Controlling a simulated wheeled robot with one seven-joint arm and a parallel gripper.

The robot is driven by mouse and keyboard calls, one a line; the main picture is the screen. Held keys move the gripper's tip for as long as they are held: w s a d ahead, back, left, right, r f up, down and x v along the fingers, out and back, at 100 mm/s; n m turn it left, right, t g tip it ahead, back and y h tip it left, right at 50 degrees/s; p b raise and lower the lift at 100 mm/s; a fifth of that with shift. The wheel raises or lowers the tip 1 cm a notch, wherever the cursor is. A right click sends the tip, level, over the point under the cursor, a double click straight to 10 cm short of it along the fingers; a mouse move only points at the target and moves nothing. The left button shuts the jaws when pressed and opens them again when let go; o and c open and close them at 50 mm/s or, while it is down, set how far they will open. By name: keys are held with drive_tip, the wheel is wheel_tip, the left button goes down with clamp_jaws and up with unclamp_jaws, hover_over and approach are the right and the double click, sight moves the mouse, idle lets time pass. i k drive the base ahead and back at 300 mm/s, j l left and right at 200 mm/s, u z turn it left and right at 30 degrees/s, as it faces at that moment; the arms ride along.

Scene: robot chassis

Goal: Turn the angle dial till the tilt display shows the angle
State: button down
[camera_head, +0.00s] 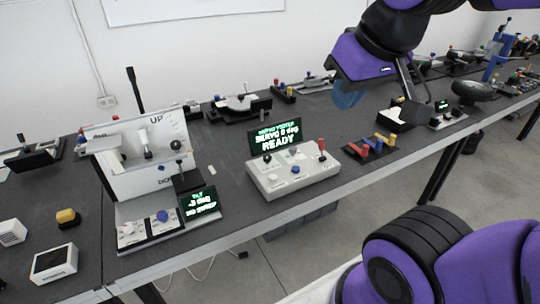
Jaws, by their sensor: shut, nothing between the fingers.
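The tilt station stands at the left of the bench, with a white panel (147,160) marked "UP". Its tilt display (200,203) is a small black screen with green text that seems to read "TILT", then about -3 deg. The last line is too small to read surely. On the base before the panel sit a small white dial (127,228) and a blue knob (162,216). Which one is the angle dial I cannot tell. My gripper (411,98) hangs at the upper right, far from this station, shut and empty; its fingertips are hard to make out.
A grey control box (292,174) with a "READY" screen (274,139), blue button and red lever stands mid-bench. A tray of coloured pieces (366,150) lies right of it. A tall black lever (134,88) rises behind the tilt panel. Small devices stand at the left front.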

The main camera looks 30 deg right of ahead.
sight(292, 150)
drive_tip(key=i+l, duration=0.15)
drive_tip(key=l, duration=0.2)
drive_tip(key=i+l, duration=0.2)
drive_tip(key=l, duration=0.15)
drive_tip(key=i+l, duration=0.15)
drive_tip(key=l, duration=0.2)
drive_tip(key=i+l, duration=0.15)
drive_tip(key=l, duration=0.2)
drive_tip(key=i+l, duration=0.15)
drive_tip(key=l, duration=0.2)
drive_tip(key=i+l, duration=0.2)
drive_tip(key=l, duration=0.15)
drive_tip(key=k+l+u, duration=0.3)
drive_tip(key=k+u, duration=0.15)
drive_tip(key=u, duration=0.15)
